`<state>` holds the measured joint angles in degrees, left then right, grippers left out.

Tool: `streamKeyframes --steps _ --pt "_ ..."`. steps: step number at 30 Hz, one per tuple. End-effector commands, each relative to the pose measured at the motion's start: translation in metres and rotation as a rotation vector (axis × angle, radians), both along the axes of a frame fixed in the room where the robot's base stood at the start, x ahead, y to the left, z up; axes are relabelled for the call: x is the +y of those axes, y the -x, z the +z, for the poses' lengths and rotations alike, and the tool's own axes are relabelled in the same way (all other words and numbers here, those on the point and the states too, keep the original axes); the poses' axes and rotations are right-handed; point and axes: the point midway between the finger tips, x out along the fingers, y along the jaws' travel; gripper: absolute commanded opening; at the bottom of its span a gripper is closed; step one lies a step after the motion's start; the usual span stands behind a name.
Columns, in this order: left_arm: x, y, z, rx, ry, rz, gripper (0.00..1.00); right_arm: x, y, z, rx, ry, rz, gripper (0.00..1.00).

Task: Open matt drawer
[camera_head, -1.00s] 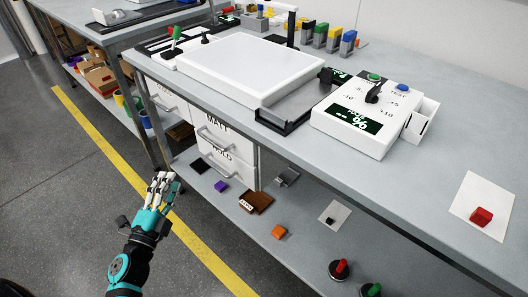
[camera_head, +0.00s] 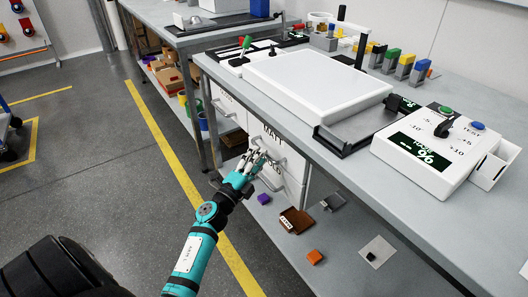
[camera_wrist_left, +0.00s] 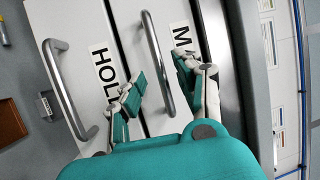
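The matt drawer (camera_head: 271,136) is a white drawer front under the bench, labelled MATT, and looks shut. In the left wrist view its front (camera_wrist_left: 180,15) has a silver bar handle (camera_wrist_left: 158,65), with part of its label, an M, to the right. My left gripper (camera_head: 257,160) is at the drawer fronts and hides part of them. In the left wrist view my left gripper (camera_wrist_left: 160,84) is open, its fingers on either side of the matt handle. Whether they touch it I cannot tell. The HOLD drawer (camera_wrist_left: 85,25) sits beside it with its own handle (camera_wrist_left: 68,88). My right gripper is not in view.
The bench top (camera_head: 440,85) overhangs the drawers and carries a white panel (camera_head: 315,80) and a control box (camera_head: 432,150). Below, the lower shelf holds a brown tray (camera_head: 297,220) and an orange block (camera_head: 314,257). Open floor (camera_head: 110,180) lies to the left.

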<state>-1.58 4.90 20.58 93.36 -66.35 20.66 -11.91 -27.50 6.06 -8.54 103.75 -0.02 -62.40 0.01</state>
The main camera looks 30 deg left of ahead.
Motion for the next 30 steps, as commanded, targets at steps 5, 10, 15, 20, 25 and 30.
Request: streamKeyframes --steps 5,10,15,20,25,30 --pt "0.001 -0.024 0.004 -0.001 -0.001 0.001 0.34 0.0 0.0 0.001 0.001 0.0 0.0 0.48" --pt "0.001 -0.033 0.006 0.0 0.0 0.001 0.34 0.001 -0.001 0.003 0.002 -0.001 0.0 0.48" --pt "0.001 -0.034 0.006 0.0 0.0 0.001 0.34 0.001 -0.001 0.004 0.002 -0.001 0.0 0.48" --pt "0.001 -0.033 0.006 0.0 0.0 0.001 0.25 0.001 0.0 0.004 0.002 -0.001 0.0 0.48" --pt "0.001 -0.033 0.006 0.0 0.0 0.001 0.03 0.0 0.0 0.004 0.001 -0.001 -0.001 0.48" --pt "0.0 -0.033 0.005 0.001 0.0 0.001 0.0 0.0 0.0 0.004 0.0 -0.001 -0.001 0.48"
